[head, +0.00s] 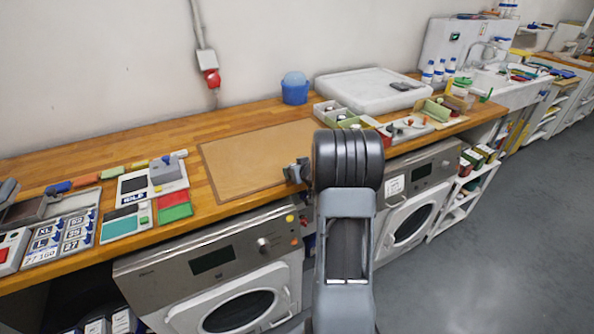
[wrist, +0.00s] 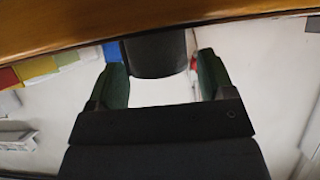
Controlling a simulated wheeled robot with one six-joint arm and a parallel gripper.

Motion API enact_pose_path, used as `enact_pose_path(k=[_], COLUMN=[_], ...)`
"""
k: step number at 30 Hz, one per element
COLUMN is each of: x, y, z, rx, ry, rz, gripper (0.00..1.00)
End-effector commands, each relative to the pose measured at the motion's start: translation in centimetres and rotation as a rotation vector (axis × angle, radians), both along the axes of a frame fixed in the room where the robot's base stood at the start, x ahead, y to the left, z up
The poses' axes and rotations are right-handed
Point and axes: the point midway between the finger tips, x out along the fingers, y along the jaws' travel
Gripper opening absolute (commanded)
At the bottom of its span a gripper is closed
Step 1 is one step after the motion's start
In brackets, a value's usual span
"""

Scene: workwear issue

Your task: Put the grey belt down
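My gripper (wrist: 162,72) shows in the wrist view with its two dark green fingers on either side of a dark grey rolled shape, the grey belt (wrist: 157,55). In the head view my gripper (head: 298,171) is at the right edge of a brown mat (head: 250,155), near the counter's front edge. My arm hides part of this spot, and belt and fingers are hard to tell apart there. I cannot tell whether the belt touches the counter.
The wooden counter (head: 130,145) carries size cards, trays and a grey device (head: 167,169) at left. A blue tub (head: 295,88), a white slab (head: 368,90) and compartment boxes (head: 335,114) stand right of the mat. The mat is bare. Washing machines (head: 225,270) stand below.

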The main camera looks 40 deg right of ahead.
Motion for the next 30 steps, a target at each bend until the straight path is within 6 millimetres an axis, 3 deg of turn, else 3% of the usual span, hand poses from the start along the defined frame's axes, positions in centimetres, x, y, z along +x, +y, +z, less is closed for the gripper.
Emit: enact_pose_path(k=[5,16,30], x=[0.0,-0.2,-7.7], y=[0.0,0.0,1.0], z=[0.0,0.7,4.6], rx=[0.0,-0.001,-0.004], ry=[0.0,0.0,-0.003], rz=[0.0,0.0,-0.002], gripper=[0.9,0.9,0.9])
